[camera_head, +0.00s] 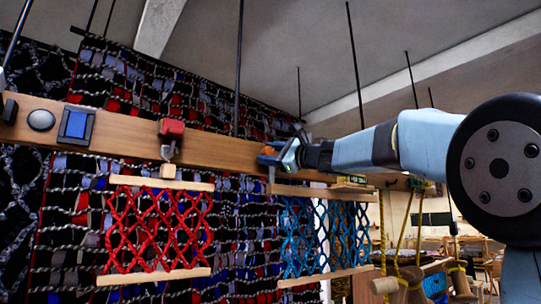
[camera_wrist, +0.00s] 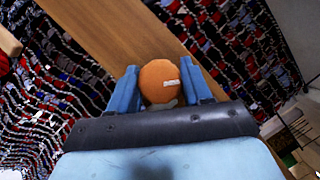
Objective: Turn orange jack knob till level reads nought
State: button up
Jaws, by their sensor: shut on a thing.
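The orange jack knob (camera_wrist: 158,78) is round with a short white mark on its face. It sits between the two blue fingers of my gripper (camera_wrist: 160,86) in the wrist view, with a finger on each side. In the head view my gripper (camera_head: 284,157) is at the long wooden beam, above the blue woven panel, and mostly hides the knob. A small yellow-green block (camera_head: 351,181), perhaps the level, lies on that panel's top bar (camera_head: 320,192). Its reading is too small to make out.
A red clamp-like part (camera_head: 171,129) is on the wooden beam (camera_head: 110,132), above a red woven panel (camera_head: 160,228). A blue square plate (camera_head: 76,124) is at the left. Dark rods hang from above. Ropes and wooden rollers (camera_head: 398,282) are at the lower right.

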jog(key=n+g, duration=0.1)
jog(key=n, duration=0.3)
jog(key=shift+a+f+n+g+h, duration=0.1)
jog(key=shift+n+g+h, duration=0.2)
jog(key=shift+n+g, duration=0.1)
jog(key=shift+c, duration=0.2)
jog(key=shift+f+n+g+h, duration=0.1)
jog(key=shift+n+g+h, duration=0.3)
jog(key=shift+n, duration=0.7)
jog(key=o, duration=1)
jog(key=v, duration=1.3)
jog(key=shift+s+d, duration=0.2)
jog(key=shift+d, duration=0.15)
